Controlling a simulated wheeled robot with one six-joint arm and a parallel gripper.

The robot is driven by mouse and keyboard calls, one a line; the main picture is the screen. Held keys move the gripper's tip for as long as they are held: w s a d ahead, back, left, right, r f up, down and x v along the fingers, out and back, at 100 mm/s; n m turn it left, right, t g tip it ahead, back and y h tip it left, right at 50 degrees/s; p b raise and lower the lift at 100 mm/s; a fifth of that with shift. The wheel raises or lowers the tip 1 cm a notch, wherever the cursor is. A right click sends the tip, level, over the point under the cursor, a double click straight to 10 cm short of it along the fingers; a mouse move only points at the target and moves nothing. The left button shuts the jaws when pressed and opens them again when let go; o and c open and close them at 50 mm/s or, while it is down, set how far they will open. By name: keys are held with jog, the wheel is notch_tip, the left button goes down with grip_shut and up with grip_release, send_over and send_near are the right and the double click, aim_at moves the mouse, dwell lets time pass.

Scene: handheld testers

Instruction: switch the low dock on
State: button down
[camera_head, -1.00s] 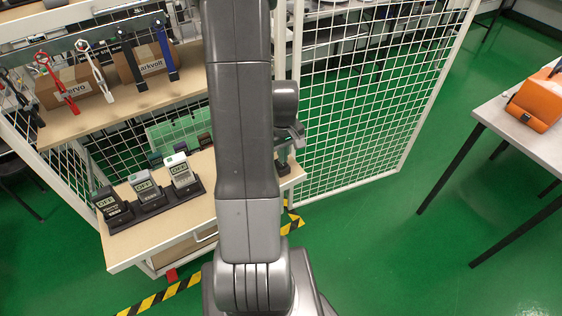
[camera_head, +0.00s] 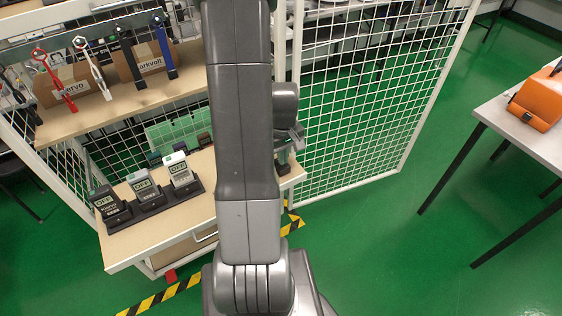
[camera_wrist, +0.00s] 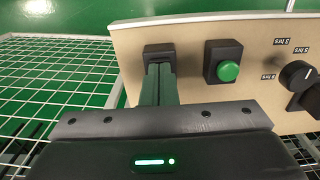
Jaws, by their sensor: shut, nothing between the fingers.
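In the wrist view my gripper (camera_wrist: 160,74) is shut and empty. Its fingertips overlap a small black box (camera_wrist: 158,49) on a pale board (camera_wrist: 190,40); I cannot tell whether they touch. Beside it is a black box with a round green button (camera_wrist: 228,71). A black rotary knob (camera_wrist: 299,75) with small labels is at the right edge. In the head view three testers (camera_head: 143,188) stand in black cradles on the bench, with displays that seem to read OFF. I cannot tell which part is the low dock. My gripper (camera_head: 299,138) is at the bench's right end, partly behind my arm.
A white mesh fence (camera_head: 365,95) stands behind and right of my gripper. A table with an orange case (camera_head: 538,100) is at far right. Green floor between is clear.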

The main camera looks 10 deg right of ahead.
jog(key=shift+f, duration=0.3)
jog(key=shift+r, duration=0.1)
jog(key=shift+r+p, duration=2.45)
jog(key=shift+r, duration=1.05)
jog(key=shift+f, duration=0.2)
notch_tip(320, 180, down, 7)
jog(key=b, duration=0.5)
jog(key=shift+r, duration=0.15)
jog(key=shift+r, duration=0.15)
